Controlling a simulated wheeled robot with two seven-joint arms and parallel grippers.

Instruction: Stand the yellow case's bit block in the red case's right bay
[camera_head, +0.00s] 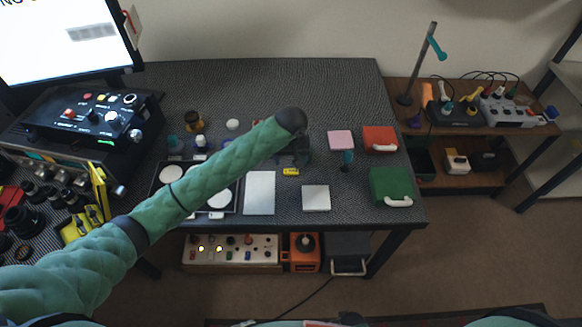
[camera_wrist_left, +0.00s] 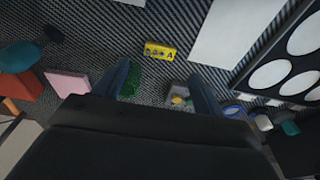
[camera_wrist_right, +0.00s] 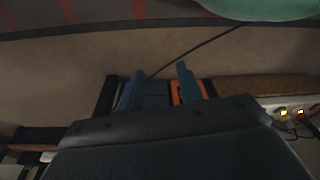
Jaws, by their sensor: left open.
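A small yellow block (camera_head: 291,172) with dark marks lies on the dark table, just in front of my left gripper (camera_head: 297,157). In the left wrist view the block (camera_wrist_left: 160,50) lies beyond the open fingertips (camera_wrist_left: 160,80), with nothing held. A red case (camera_head: 380,138) with a white handle looks closed at the table's right; its bays are hidden. A yellow item (camera_head: 82,222), possibly the yellow case, stands at the far left. My right gripper (camera_wrist_right: 160,82) is open and empty, seen only in the right wrist view, over the floor area.
A green case (camera_head: 390,185), pink pad (camera_head: 340,140), white pad (camera_head: 316,198) and white sheet (camera_head: 260,193) lie nearby. A teal-topped tool (camera_head: 347,159) stands right of my left gripper. A black tray (camera_head: 230,206) with white discs is partly hidden under my left arm.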

